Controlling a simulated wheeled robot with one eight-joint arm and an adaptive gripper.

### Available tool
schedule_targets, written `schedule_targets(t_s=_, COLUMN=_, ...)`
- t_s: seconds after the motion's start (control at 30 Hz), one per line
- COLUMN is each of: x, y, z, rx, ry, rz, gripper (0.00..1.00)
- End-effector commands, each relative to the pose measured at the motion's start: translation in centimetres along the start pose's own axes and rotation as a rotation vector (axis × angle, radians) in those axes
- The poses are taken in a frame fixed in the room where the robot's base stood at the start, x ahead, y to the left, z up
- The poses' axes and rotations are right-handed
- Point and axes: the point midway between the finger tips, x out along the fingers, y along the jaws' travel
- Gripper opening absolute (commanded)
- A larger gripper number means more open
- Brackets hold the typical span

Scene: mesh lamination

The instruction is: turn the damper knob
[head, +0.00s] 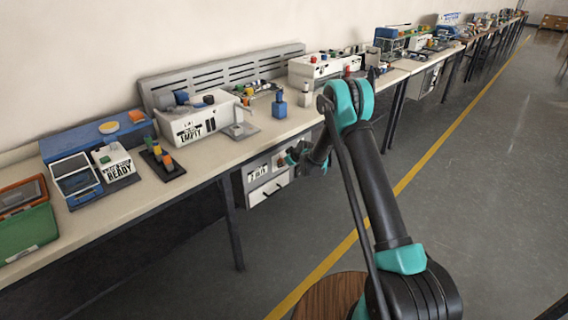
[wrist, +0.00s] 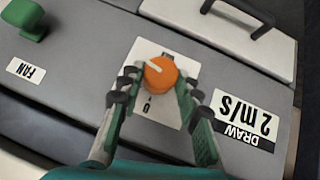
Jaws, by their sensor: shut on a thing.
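The damper knob (wrist: 160,73) is a round orange knob with a pale pointer line, on a white plate (wrist: 152,107) with partly covered markings. In the wrist view my gripper (wrist: 161,80) has one finger on each side of the knob and is shut on it. The pointer line is aimed toward the upper left of that view. In the head view my gripper (head: 293,157) is at the front of the grey unit (head: 237,184) under the bench, and my arm hides part of that area.
In the wrist view a green control (wrist: 27,17) sits near a FAN label (wrist: 25,71). A DRAW 2 m/s label (wrist: 242,118) is right of the knob. A white drawer front (wrist: 220,25) has a black handle. The bench (head: 205,152) above carries several devices.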

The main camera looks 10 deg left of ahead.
Motion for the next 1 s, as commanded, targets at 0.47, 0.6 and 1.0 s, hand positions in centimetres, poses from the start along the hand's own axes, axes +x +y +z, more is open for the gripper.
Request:
schedule_targets(t_s=0.47, x=0.04, y=-0.48, z=0.02, rx=-0.187, ry=0.0, rz=0.186, gripper=0.04)
schedule_targets(t_s=0.6, x=0.05, y=-0.53, z=0.04, rx=-0.208, ry=0.0, rz=0.207, gripper=0.04)
schedule_targets(t_s=1.0, x=0.04, y=-0.51, z=0.05, rx=-0.216, ry=0.0, rz=0.216, gripper=0.04)
